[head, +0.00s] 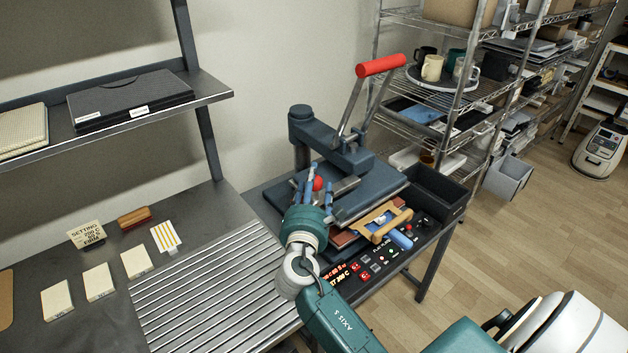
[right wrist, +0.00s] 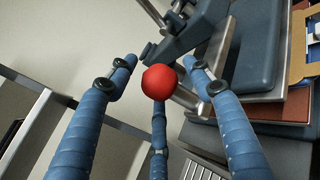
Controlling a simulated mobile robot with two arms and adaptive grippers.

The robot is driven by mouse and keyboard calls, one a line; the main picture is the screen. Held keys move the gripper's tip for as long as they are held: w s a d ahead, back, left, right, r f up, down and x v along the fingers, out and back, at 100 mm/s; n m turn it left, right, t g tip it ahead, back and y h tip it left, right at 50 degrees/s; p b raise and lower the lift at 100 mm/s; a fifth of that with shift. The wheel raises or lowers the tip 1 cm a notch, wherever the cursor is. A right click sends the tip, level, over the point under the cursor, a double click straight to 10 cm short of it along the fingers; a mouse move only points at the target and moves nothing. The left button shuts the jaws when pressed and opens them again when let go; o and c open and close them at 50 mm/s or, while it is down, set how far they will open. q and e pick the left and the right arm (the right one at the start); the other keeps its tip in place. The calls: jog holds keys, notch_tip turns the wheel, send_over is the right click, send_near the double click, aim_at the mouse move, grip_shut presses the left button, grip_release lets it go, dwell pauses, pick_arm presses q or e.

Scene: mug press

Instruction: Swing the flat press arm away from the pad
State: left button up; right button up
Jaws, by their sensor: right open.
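The flat press has a dark blue swing arm (head: 345,158) over a flat dark platen (head: 372,192). A red lever handle (head: 381,66) stands tilted above it. A small red ball knob (head: 318,184) is at the platen's near left, beside a metal bar (head: 343,186). My right gripper (head: 315,186) is open at the knob. In the right wrist view the red knob (right wrist: 160,82) lies between the spread blue fingers of the right gripper (right wrist: 160,68); I cannot tell whether they touch it. The pad under the platen is mostly hidden. My left gripper is not in view.
A control panel (head: 375,265) with lit displays is in front of the press, and a wooden frame (head: 383,222) lies by it. A dark bin (head: 437,188) stands to the right. A ribbed metal surface (head: 215,290) is at left. Wire shelves (head: 462,105) hold mugs.

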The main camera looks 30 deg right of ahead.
jog(key=shift+w+d, duration=0.15)
jog(key=c, duration=1.3)
